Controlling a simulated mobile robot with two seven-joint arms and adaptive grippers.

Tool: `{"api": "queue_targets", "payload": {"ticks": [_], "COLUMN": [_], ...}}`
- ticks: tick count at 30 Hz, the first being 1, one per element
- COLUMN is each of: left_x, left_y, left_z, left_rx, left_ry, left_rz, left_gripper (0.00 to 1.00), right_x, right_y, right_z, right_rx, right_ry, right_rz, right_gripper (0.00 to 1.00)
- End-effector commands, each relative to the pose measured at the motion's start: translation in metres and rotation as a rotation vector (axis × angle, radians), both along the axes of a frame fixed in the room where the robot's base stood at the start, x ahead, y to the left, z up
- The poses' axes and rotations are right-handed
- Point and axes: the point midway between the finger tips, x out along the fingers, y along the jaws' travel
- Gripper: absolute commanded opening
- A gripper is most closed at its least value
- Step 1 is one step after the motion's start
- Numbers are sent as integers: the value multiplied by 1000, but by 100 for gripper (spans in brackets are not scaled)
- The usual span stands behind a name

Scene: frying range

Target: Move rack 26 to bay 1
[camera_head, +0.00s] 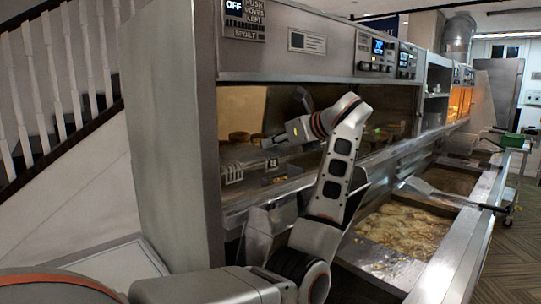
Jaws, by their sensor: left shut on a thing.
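My left gripper (268,142) reaches into the lit holding cabinet (250,205) from the right. It is shut on what looks like the front of a rack (274,179), which sits low in the cabinet opening. A small dark tag shows on that rack, but its number is too small to read for certain. Left of it is a slotted grey piece (232,174). Brown food pieces (240,137) show behind, inside the cabinet. Bay 1 cannot be told apart by any readable mark. My right gripper is not in view.
A control panel (376,52) with lit displays runs along the cabinet top. A fryer vat (405,232) with bubbling oil lies at the lower right, close to my left arm. A staircase railing (55,65) is at the left.

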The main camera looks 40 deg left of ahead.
Motion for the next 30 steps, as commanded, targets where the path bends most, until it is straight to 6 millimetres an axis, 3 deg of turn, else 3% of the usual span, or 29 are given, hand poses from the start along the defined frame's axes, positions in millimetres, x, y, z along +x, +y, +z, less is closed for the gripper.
{"api": "queue_targets", "payload": {"ticks": [8, 30], "left_x": [0, 0], "left_y": [0, 0], "left_z": [-32, -45], "left_rx": [1, 1], "left_ry": [1, 0], "left_rz": [0, 0], "left_gripper": [0, 0], "right_x": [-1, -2], "right_y": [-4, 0], "right_z": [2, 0], "right_rx": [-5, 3], "right_ry": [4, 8], "right_rz": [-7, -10], "right_gripper": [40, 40]}}
